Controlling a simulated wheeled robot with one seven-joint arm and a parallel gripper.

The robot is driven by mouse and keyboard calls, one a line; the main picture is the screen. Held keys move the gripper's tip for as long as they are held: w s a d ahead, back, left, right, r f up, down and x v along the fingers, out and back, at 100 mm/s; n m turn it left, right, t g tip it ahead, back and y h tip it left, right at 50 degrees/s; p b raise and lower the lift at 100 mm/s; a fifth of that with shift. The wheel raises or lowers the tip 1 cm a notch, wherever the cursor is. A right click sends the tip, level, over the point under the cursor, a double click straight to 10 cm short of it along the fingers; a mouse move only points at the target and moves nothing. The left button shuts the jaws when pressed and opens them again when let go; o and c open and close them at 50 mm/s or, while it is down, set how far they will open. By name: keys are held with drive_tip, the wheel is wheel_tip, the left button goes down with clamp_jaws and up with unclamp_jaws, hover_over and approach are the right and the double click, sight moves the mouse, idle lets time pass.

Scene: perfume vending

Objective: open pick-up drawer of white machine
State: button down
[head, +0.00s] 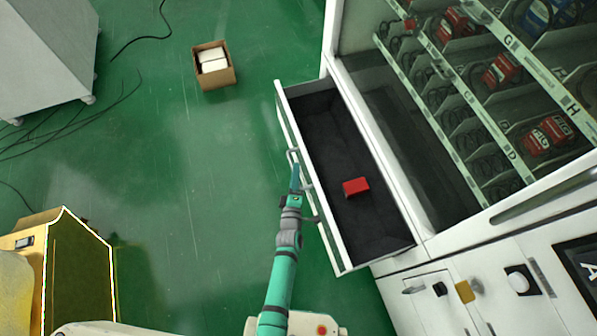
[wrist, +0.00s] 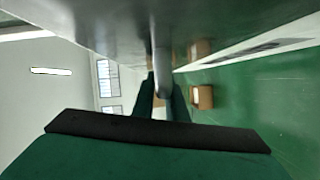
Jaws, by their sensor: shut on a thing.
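The white machine (head: 432,238) stands at the right in the head view. Its pick-up drawer (head: 336,255) is pulled well out, and its dark inside shows. A red box (head: 355,187) lies in the drawer. My gripper (head: 295,172) is at the outer front face of the drawer, shut on the drawer handle (head: 292,154). In the wrist view the handle is a grey bar (wrist: 162,45) that runs down between my green gripper fingers (wrist: 165,98). The exact contact of the fingers on the bar is partly hidden.
An open cardboard box (head: 213,79) with white things in it stands on the green floor. A yellow machine (head: 75,270) is at lower left and a grey cabinet (head: 45,55) at upper left. Dark cables lie on the left floor. The floor left of the drawer is clear.

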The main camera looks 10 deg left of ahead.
drive_tip(key=c, duration=1.8)
unclamp_jaws()
drive_tip(key=shift+o, duration=0.2)
drive_tip(key=shift+s, duration=0.15)
drive_tip(key=s, duration=1)
drive_tip(key=shift+s+d+r, duration=0.25)
drive_tip(key=shift+r, duration=0.15)
drive_tip(key=s+d+r+m+g, duration=0.1)
drive_tip(key=s+d+r+m, duration=0.2)
drive_tip(key=s+r+m, duration=0.5)
drive_tip(key=s+d+r+m+h, duration=0.1)
drive_tip(key=s+d+r+m, duration=0.2)
drive_tip(key=s+r+m, duration=0.5)
drive_tip(key=s+r, duration=0.6)
drive_tip(key=s, duration=0.3)
drive_tip(key=shift+g, duration=0.4)
